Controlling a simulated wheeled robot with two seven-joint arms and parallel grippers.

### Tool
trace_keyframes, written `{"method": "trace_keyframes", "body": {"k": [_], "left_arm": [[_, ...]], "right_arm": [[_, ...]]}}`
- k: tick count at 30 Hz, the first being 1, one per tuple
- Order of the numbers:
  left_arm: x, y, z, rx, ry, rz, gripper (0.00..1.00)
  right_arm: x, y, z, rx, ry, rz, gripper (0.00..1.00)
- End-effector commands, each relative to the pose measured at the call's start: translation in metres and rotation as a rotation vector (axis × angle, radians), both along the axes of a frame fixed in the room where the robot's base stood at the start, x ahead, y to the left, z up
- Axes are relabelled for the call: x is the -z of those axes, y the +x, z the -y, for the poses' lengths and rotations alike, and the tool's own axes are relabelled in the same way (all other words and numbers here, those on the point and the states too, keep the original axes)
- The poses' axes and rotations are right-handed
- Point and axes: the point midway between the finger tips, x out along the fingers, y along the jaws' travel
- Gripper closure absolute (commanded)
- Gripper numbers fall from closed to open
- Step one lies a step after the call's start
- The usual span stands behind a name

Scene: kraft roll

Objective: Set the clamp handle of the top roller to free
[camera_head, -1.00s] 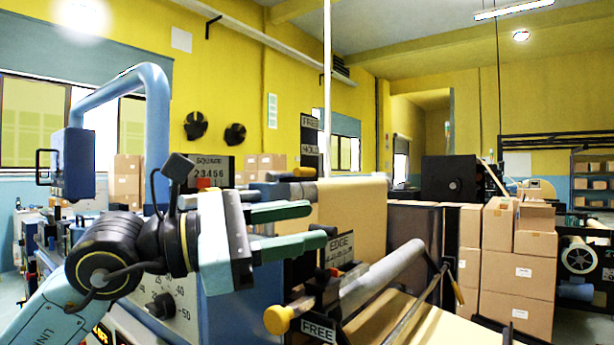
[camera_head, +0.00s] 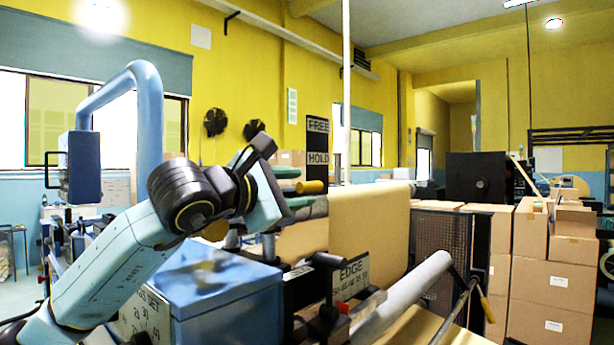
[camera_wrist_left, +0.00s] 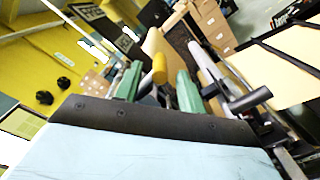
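The top roller's clamp handle shows as a yellow grip (camera_head: 312,187) in front of the large brown paper roll, below the black FREE plate (camera_head: 317,125) and HOLD plate (camera_head: 318,158). In the left wrist view the yellow grip (camera_wrist_left: 159,68) stands between the two green fingers of my left gripper (camera_wrist_left: 159,88). A gap shows on each side of it, so the gripper is open around or just short of the grip; the depth is unclear. In the head view my left gripper (camera_head: 298,190) has one finger above the grip and one below. My right gripper is out of view.
A blue machine housing (camera_head: 215,300) lies below my left arm. A black EDGE scale box (camera_head: 352,275) and a pale roller (camera_head: 405,292) are in front of the brown paper roll (camera_head: 370,220). Cardboard boxes (camera_head: 550,290) are stacked at the right.

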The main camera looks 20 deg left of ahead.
Motion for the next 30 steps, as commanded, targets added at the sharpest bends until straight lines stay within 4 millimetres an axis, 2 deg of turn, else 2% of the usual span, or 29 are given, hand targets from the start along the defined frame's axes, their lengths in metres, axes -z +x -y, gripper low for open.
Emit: {"method": "trace_keyframes", "body": {"k": [1, 5, 9, 17, 26, 27, 30], "left_arm": [[-0.002, 0.008, 0.003, 0.000, 0.000, -0.002, 0.60], [-0.001, 0.022, 0.007, 0.001, -0.002, -0.001, 0.60], [0.000, 0.029, 0.010, 0.001, -0.001, -0.001, 0.60], [0.001, 0.030, 0.010, 0.001, 0.000, -0.001, 0.60], [0.001, 0.030, 0.010, 0.001, 0.000, -0.001, 0.97], [0.001, 0.030, 0.010, 0.001, 0.000, -0.001, 1.00], [0.001, 0.030, 0.010, 0.001, -0.001, -0.001, 1.00]], "right_arm": [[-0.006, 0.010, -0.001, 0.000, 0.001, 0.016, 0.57], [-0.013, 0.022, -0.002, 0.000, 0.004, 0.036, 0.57], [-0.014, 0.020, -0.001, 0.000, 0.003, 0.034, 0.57], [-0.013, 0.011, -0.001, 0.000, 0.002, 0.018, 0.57], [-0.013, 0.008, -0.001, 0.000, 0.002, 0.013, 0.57], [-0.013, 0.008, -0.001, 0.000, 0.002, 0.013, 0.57], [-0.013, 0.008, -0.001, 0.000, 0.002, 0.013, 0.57]]}}
